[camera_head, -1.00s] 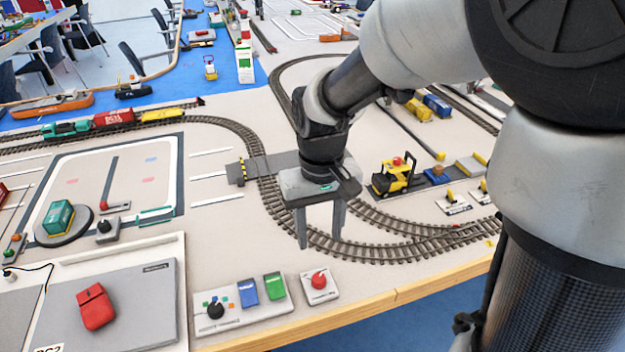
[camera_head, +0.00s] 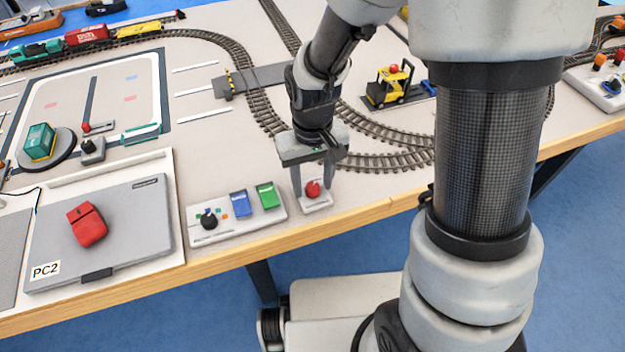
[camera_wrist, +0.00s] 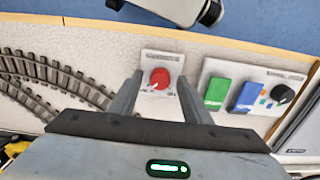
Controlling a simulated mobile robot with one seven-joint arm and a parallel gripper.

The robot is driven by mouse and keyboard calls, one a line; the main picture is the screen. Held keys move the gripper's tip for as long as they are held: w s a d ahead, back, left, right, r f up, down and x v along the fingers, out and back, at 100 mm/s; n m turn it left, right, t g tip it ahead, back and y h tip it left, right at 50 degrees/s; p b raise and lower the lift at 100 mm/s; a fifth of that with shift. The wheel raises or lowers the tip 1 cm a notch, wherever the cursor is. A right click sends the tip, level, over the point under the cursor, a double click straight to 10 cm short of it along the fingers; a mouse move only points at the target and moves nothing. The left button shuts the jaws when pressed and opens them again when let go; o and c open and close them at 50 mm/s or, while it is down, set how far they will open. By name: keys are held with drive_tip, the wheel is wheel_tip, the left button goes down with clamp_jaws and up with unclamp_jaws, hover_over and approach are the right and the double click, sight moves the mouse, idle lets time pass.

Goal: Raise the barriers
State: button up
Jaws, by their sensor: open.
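A yellow-and-black striped barrier (camera_head: 229,82) stands at the end of the grey road crossing (camera_head: 262,76), beside the curved track. Any other barrier is hidden or not clear. A small white panel (camera_head: 318,207) with a red round knob (camera_head: 313,188) sits near the table's front edge. My gripper (camera_head: 314,196) is open and points down over this panel. In the wrist view the red knob (camera_wrist: 160,78) appears between my two fingers (camera_wrist: 161,84), one on each side. I cannot tell whether the fingers touch it.
Left of the small panel is a wider panel (camera_head: 245,226) with a black knob, a blue switch (camera_head: 239,203) and a green switch (camera_head: 267,195). The table's wooden edge (camera_head: 370,212) is close.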

drive_tip(key=c, duration=1)
drive_tip(key=shift+c, duration=0.2)
drive_tip(key=shift+n, duration=0.3)
drive_tip(key=n+p, duration=0.2)
drive_tip(key=n, duration=0.2)
drive_tip(key=shift+r, duration=0.15)
drive_tip(key=n+p, duration=0.2)
drive_tip(key=n, duration=0.2)
drive_tip(key=shift+n+p, duration=0.3)
drive_tip(key=shift+n, duration=0.1)
drive_tip(key=n+p, duration=0.2)
drive_tip(key=n, duration=0.2)
drive_tip(key=shift+n+p, duration=1.35)
drive_tip(key=shift+n, duration=0.85)
